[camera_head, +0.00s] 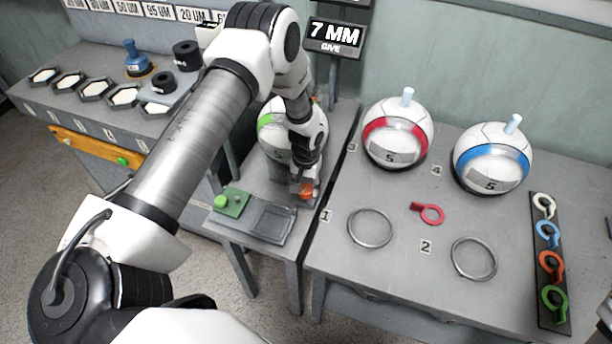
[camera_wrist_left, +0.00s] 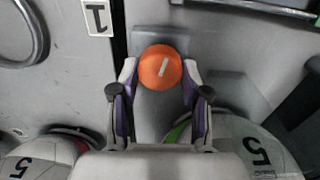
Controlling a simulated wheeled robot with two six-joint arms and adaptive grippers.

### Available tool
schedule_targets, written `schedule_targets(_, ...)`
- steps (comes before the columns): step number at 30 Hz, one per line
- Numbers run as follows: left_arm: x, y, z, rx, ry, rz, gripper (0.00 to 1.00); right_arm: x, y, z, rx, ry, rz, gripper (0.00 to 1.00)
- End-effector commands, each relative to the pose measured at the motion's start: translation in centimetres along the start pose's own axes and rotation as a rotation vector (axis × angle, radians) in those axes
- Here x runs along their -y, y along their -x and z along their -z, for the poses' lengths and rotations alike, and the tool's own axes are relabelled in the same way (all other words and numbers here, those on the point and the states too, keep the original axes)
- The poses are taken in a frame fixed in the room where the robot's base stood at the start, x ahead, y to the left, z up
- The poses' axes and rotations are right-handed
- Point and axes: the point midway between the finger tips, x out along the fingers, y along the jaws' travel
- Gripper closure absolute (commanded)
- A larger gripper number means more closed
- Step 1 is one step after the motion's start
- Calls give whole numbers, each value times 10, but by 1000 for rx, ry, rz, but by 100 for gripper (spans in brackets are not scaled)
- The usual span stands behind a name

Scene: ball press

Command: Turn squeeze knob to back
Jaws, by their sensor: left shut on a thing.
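The squeeze knob is a round orange knob (camera_wrist_left: 160,67) with a white line mark, seen in the left wrist view between my left fingertips. In the head view the orange knob (camera_head: 307,191) shows partly beside my left gripper (camera_head: 302,186), in front of the ball with the green band. My left gripper (camera_wrist_left: 160,80) is shut on the knob, with a finger on each side. The white mark runs nearly upright in the wrist view, tilted slightly.
A ball with a green band (camera_head: 270,122) stands behind my left gripper, partly hidden. A green button box (camera_head: 231,203) is left of the knob. On the right table are a red-banded ball (camera_head: 397,133), a blue-banded ball (camera_head: 491,159) and metal rings (camera_head: 369,229). A sign (camera_head: 334,38) reads 7 MM.

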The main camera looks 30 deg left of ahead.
Motion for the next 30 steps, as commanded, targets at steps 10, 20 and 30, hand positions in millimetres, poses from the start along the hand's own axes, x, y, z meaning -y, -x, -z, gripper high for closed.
schedule_targets(10, 0, -1, -2, 6, 193, 2, 89, 0, 11, 0, 0, 0, 0, 29)
schedule_targets(20, 0, -2, -2, 6, 244, 2, 89, 0, 13, 0, 0, 0, 0, 29)
schedule_targets(30, 0, -2, -2, 6, 245, 2, 40, 0, 13, 0, 0, 0, 0, 29)
